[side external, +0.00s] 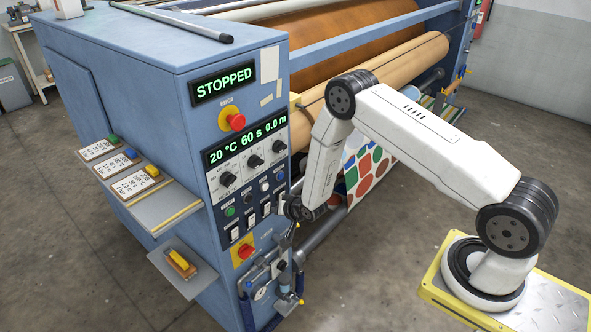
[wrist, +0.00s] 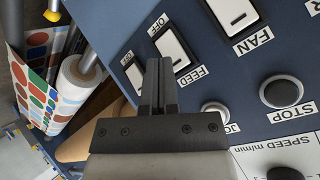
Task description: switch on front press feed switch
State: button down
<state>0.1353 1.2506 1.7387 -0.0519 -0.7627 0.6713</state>
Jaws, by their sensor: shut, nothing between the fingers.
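The feed switch (wrist: 172,46) is a white rocker in a black frame in the wrist view, with a FEED label beside it and an OFF label near one end. A dark dash marks its face. My gripper (wrist: 158,62) is shut and empty. Its fingertips appear just beside the feed switch, between it and another white rocker (wrist: 134,74) partly hidden by the fingers; contact cannot be told. In the side view my gripper (side external: 291,208) is at the right edge of the control panel (side external: 225,190). The display (side external: 223,86) reads STOPPED.
The fan switch (wrist: 232,12), a grey jog button (wrist: 214,113) and a black stop button (wrist: 288,91) lie nearby. A red emergency button (side external: 237,122) sits higher on the panel. Rollers (side external: 410,62) and a dotted sheet (side external: 366,170) lie right of the panel. Valves and pipes (side external: 285,272) are below.

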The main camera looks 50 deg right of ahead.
jog(key=shift+w, duration=0.75)
dwell(1.5)
jog(key=shift+s, duration=0.2)
jog(key=shift+s, duration=0.5)
jog(key=shift+s, duration=0.1)
dwell(0.4)
jog(key=shift+s+f, duration=0.2)
jog(key=shift+s, duration=1.05)
jog(key=shift+s+f, duration=0.15)
jog(key=shift+s, duration=1.05)
